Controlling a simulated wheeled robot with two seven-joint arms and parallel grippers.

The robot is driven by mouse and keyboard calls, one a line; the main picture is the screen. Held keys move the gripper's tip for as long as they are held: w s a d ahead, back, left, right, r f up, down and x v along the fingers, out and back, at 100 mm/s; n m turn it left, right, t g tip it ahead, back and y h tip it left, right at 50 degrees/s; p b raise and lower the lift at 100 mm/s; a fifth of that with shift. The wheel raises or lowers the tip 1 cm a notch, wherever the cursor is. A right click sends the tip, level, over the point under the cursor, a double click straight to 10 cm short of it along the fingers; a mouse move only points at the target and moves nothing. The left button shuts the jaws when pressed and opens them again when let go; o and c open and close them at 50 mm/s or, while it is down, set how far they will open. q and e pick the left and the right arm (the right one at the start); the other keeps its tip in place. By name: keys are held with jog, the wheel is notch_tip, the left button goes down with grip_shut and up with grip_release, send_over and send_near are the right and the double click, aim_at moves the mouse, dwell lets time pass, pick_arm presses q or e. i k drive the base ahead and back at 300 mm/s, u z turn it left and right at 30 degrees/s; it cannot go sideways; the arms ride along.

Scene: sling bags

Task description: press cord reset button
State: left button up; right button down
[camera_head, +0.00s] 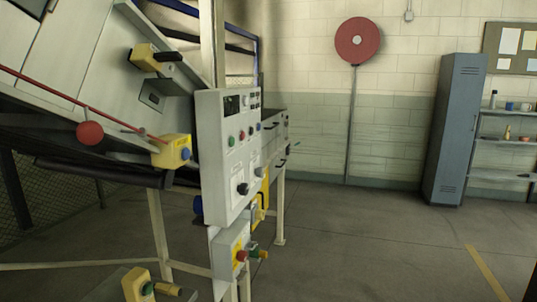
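A yellow switch box (171,151) with a blue button (186,153) on its right face sits on the machine's lower side rail, left of the control panel. A red cord (50,97) runs from the left edge down to this box. A red ball (90,133) hangs by the cord. I cannot tell whether the blue button is pressed in or out. Neither of my grippers is in view.
A grey control panel (226,172) with several coloured buttons stands right of the switch box. Yellow boxes (145,57) (136,285) sit above and below. A blue locker (456,130) and shelves stand at the right. Floor (370,235) in the middle is clear.

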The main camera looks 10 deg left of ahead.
aim_at(186, 152)
jog(key=z, duration=0.25)
jog(key=i, duration=0.4)
jog(key=u, duration=1.8)
